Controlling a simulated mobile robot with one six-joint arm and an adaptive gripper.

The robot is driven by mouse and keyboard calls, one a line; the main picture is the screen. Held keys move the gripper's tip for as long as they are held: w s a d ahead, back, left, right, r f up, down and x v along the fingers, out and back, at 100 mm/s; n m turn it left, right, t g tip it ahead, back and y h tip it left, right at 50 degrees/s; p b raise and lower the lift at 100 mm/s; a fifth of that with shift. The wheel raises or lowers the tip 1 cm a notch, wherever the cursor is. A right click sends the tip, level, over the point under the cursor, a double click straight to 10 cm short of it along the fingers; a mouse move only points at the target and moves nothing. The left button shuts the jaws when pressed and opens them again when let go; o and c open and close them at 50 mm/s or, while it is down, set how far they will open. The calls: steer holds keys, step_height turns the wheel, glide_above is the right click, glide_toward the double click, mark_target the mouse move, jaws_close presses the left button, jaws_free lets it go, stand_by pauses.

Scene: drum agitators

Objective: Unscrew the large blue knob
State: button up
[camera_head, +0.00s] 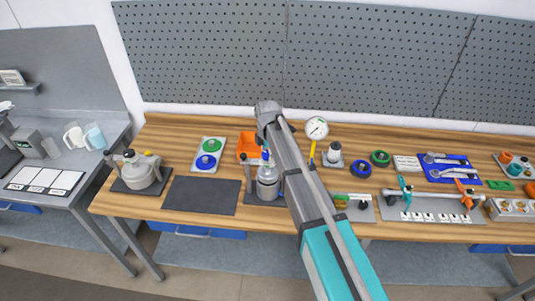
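A round blue knob-like piece (206,162) sits on a light plate (195,168) left of centre, below a green one (210,145). A blue ring-shaped piece (361,168) lies on the table right of my arm. A small blue part (266,154) shows above a metal vessel (267,188); I cannot tell which of these is the large blue knob. My arm reaches in from the lower right. My gripper (265,147) points down above the vessel. Its fingers are too small and partly hidden, so I cannot tell open from shut or whether it touches the small blue part.
An orange bin (247,144) stands behind the vessel. A kettle-like metal vessel (138,171) and a dark mat (200,196) are to the left. A pressure gauge (316,128) stands close to the right of my arm. Tools and fittings fill the right side.

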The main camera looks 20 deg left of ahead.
steer(key=shift+w+m, duration=0.1)
steer(key=shift+m, duration=0.3)
stand_by(0.5)
steer(key=m, duration=1.2)
steer(key=shift+w, duration=0.1)
step_height(320, 180, up, 14)
steer(key=p, duration=1.4)
steer(key=s+d+f+m+b, duration=0.2)
steer(key=d+f+b, duration=0.3)
steer(key=d, duration=0.5)
steer(key=s+d+f+m+b, duration=0.2)
steer(key=d+f+b, duration=0.3)
steer(key=d, duration=0.4)
steer(key=s+d+f+m+b, duration=0.2)
steer(key=d+f+m+b, duration=0.2)
steer(key=d, duration=0.6)
step_height(320, 180, down, 2)
steer(key=shift+s+d+f+b, duration=0.1)
steer(key=shift+s+d+b, duration=0.2)
steer(key=shift+b, duration=0.85)
